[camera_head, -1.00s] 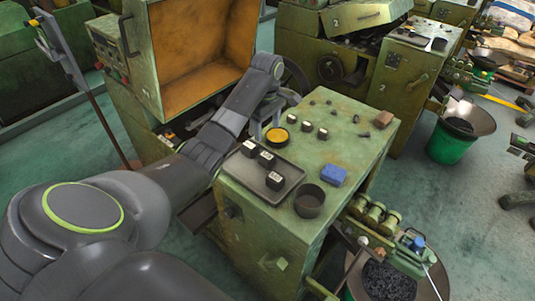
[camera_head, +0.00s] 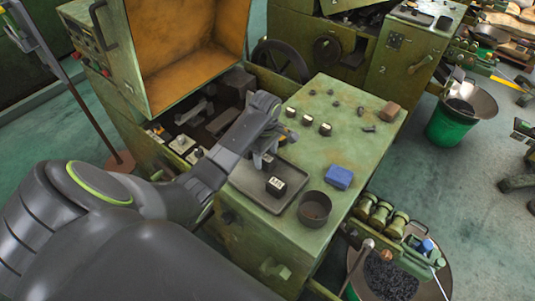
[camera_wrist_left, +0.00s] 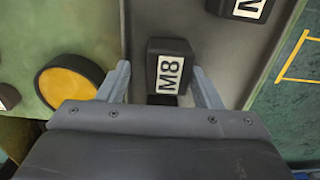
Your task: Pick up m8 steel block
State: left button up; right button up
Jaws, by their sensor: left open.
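The M8 steel block (camera_wrist_left: 168,66) is a dark block with a white M8 label, lying on the grey tray (camera_wrist_left: 146,20) in the left wrist view. My left gripper (camera_wrist_left: 160,80) is open, with one finger on each side of the block and gaps showing. In the head view my left gripper (camera_head: 262,160) points down at the tray (camera_head: 251,193) and hides part of it. One labelled dark block (camera_head: 276,187) shows on the tray there; I cannot tell its label. My right gripper is not in view.
Another labelled block (camera_wrist_left: 240,8) lies close by on the tray. A round dark container with a yellow top (camera_wrist_left: 70,85) is left of the gripper. A dark cup (camera_head: 314,208), a blue block (camera_head: 339,177) and several small parts stand on the green machine top (camera_head: 335,135).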

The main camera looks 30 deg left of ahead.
pick_arm(q)
jog(key=shift+s+d+r, duration=0.15)
jog(key=shift+s+d, duration=0.25)
jog(key=shift+s, duration=0.2)
jog(key=shift+c, duration=0.6)
jog(key=shift+w+a, duration=0.1)
jog(key=shift+w, duration=0.1)
jog(key=c, duration=0.7)
grip_shut()
